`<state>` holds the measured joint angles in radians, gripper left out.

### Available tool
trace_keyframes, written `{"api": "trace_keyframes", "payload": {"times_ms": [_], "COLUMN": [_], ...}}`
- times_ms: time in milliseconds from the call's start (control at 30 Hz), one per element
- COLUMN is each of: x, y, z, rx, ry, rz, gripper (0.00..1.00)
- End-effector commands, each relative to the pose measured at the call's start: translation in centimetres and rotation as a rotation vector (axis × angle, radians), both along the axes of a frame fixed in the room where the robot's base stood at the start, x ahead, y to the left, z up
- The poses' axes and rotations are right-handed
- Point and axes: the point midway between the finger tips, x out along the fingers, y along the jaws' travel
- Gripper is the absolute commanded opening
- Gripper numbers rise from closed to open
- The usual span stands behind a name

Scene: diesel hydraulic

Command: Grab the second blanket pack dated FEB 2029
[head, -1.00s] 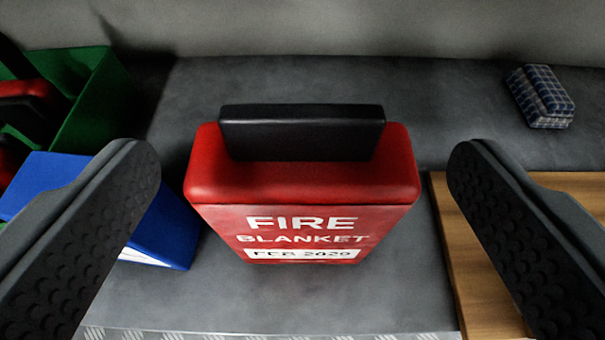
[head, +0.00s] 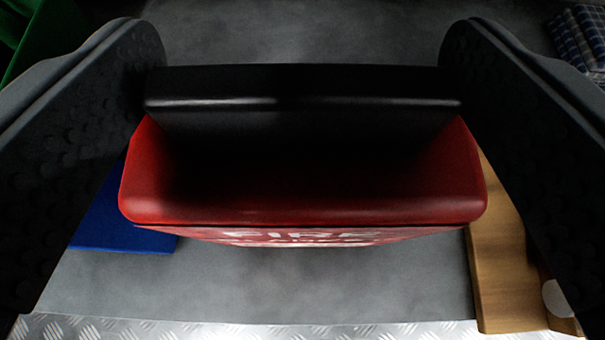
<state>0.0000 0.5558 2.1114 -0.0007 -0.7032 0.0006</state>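The red fire blanket pack (head: 300,200) stands upright on the grey surface in the middle of the view, with a black block-shaped handle (head: 300,100) on top. Its front lettering is strongly foreshortened now and the date strip cannot be read; a second ago it read FEB 2029. My gripper (head: 303,75) is open, with one dark studded finger at each side of the handle. The fingers reach down around the handle from above, and a narrow gap seems to be left on each side. Whether either finger touches it is hard to tell.
A blue box-like thing (head: 115,215) lies left of the pack, partly behind my left finger. A green container (head: 45,40) is at the upper left. A wooden board (head: 500,260) lies at the right, a checked cloth bundle (head: 580,35) at the upper right. A metal tread-plate edge (head: 250,328) runs along the front.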

Motion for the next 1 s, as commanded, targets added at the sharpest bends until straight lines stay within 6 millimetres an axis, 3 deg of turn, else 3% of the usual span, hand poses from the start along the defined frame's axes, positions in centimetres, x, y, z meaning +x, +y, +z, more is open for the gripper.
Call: {"api": "trace_keyframes", "payload": {"times_ms": [33,367,667,1000], "x": [0.0,0.0,0.0,0.0], "y": [0.0,0.0,0.0,0.0], "z": [0.0,0.0,0.3,2.6], "rx": [0.000,0.000,0.000,0.000], "ry": [0.000,0.000,-0.002,-0.004], "rz": [0.000,0.000,0.000,0.000], "gripper": [0.68,0.04,0.04,0.04]}}
